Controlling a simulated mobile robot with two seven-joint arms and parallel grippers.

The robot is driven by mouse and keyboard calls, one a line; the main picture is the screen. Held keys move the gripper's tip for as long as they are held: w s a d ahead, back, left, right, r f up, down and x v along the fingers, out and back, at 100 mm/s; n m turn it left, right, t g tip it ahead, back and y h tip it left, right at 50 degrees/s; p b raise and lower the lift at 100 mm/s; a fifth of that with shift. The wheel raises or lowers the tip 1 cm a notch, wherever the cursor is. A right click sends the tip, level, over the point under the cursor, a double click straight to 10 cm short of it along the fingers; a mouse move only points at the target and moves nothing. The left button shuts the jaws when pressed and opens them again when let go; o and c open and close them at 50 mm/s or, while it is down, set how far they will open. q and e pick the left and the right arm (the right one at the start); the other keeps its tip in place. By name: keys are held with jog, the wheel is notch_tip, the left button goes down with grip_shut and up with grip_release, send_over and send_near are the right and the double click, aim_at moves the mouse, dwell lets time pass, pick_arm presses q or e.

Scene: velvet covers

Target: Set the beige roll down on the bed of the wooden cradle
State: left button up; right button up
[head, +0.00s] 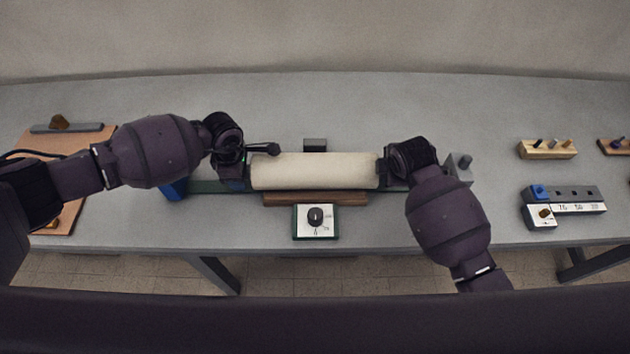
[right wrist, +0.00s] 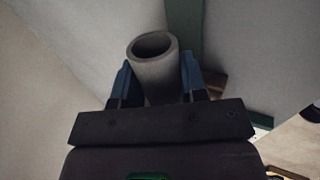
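The beige roll (head: 315,171) lies level, left to right, between my two grippers in the head view. My left gripper (head: 246,172) is at its left end and appears shut on it, though its fingers are mostly hidden. My right gripper (head: 384,171) is at the right end. In the right wrist view its blue fingers (right wrist: 157,82) press both sides of the hollow roll end (right wrist: 152,62). The wooden cradle (head: 315,199) shows as a brown strip just below the roll in the head view. The roll hides its bed, so I cannot tell whether they touch.
A dial box (head: 315,221) stands in front of the cradle. A green rail (head: 208,187) runs under the roll, with a grey block (head: 459,168) at its right. A brown board (head: 75,150) lies at left. Small blocks (head: 547,149) and a labelled strip (head: 575,200) are at right.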

pick_arm(q)
jog(key=o, duration=0.4)
pick_arm(e)
jog(key=o, duration=0.4)
pick_arm(q)
jog(key=shift+o, duration=0.2)
pick_arm(e)
jog(key=shift+o, duration=0.2)
pick_arm(q)
notch_tip(320, 180, up, 12)
jog(key=shift+f, duration=0.1)
pick_arm(e)
jog(key=shift+s+r, duration=0.2)
jog(key=shift+r, duration=0.2)
jog(key=v, duration=1.1)
